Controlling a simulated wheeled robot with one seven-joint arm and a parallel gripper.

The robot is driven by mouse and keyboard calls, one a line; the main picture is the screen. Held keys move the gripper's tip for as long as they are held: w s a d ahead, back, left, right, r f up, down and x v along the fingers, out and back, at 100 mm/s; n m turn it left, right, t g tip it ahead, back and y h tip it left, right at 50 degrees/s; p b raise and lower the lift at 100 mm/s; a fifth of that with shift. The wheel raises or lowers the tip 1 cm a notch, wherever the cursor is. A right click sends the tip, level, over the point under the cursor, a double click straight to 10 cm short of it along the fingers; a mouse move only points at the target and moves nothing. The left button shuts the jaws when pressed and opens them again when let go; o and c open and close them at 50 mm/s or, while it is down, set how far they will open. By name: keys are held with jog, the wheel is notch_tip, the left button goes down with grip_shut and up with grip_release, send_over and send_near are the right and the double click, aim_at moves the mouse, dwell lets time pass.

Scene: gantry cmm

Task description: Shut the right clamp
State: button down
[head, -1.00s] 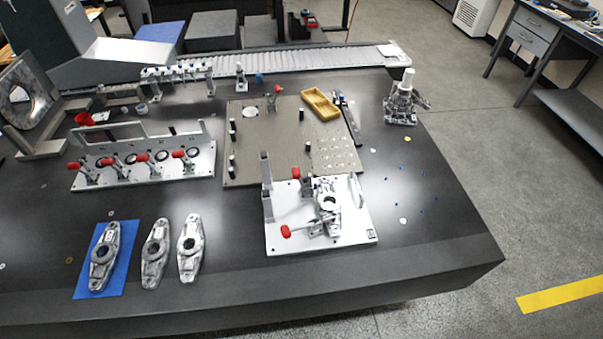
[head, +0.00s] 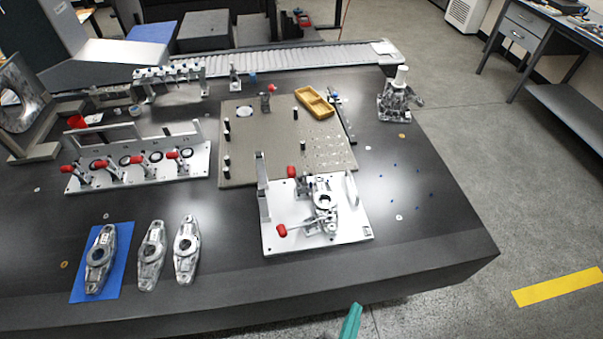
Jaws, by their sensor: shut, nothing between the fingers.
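A white fixture plate (head: 275,242) lies near the front edge of the table. A cast metal part (head: 326,202) sits on it. The plate carries two red-handled clamps. The rear clamp's red handle (head: 292,171) stands up behind the part. The front clamp's red handle (head: 281,230) lies low and points left, its lever running towards the part. I cannot tell from this view which one is the right clamp, or how the clamp tips meet the part. A teal fingertip of my gripper (head: 352,319) shows at the bottom edge, below and apart from the fixture; the rest is hidden.
Three cast parts lie at front left, one on a blue mat (head: 78,292). A tan plate (head: 240,175) with a yellow tray (head: 312,110) lies behind the fixture. The table's right front is mostly clear.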

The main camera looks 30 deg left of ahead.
jog(key=w+a+y, duration=0.2)
jog(key=w+a, duration=0.3)
jog(key=w, duration=0.4)
notch_tip(320, 180, up, 12)
jog(key=n+g+y, duration=0.3)
jog(key=g+y, duration=0.2)
jog(key=y, duration=0.4)
send_over(295, 177)
jog(key=w+d, duration=0.3)
jog(key=d, duration=0.1)
jog(key=shift+s+a+f, duration=1.1)
jog(key=shift+s+f, duration=0.05)
jog(key=shift+w, duration=0.15)
jog(key=shift+t, duration=0.3)
